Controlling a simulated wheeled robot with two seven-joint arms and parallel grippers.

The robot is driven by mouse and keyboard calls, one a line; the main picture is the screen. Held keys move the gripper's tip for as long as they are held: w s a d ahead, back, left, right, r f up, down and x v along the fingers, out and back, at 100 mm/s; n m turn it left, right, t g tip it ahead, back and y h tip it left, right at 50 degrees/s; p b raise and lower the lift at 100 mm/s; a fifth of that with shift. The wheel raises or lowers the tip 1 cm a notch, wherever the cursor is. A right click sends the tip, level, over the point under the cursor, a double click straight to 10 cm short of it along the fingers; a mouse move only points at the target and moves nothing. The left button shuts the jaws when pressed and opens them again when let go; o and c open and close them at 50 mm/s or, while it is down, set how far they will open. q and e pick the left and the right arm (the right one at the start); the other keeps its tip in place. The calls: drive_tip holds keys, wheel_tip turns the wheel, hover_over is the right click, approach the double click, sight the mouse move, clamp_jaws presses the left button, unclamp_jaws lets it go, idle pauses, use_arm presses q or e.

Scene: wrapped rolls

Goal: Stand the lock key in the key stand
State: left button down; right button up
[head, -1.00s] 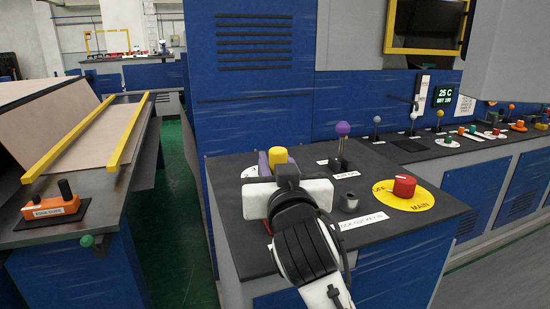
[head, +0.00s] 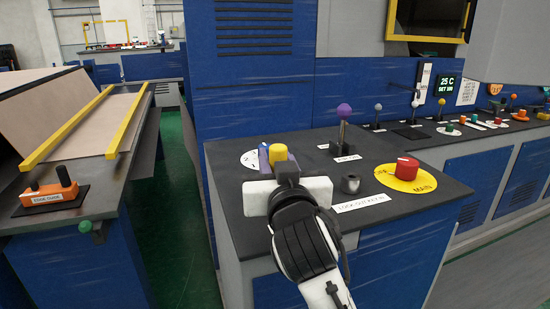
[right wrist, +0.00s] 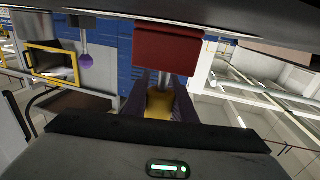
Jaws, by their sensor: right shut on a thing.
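My right gripper (head: 266,164) is over the near left part of the dark panel top, with purple fingers. It is shut on the yellow head of the lock key (head: 278,154). In the right wrist view, which looks upside down, the fingers hold the yellow head (right wrist: 159,104). A silver shaft runs from it to a red block (right wrist: 166,50); I cannot tell whether that block is part of the key. The key stand appears to be the short grey hollow cylinder (head: 350,184) by the lock-out label, right of my gripper, with nothing in it. My left gripper is not in view.
A red MAIN knob (head: 407,168) on a yellow disc stands right of the grey cylinder. A purple-ball lever (head: 343,112) rises behind it. A white numbered dial (head: 251,162) lies left of the yellow head. A tall blue cabinet (head: 250,100) stands behind.

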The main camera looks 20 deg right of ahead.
drive_tip(key=shift+f+b, duration=0.5)
drive_tip(key=shift+f, duration=0.3)
idle(0.4)
drive_tip(key=o, duration=1.2)
drive_tip(key=shift+c, duration=0.2)
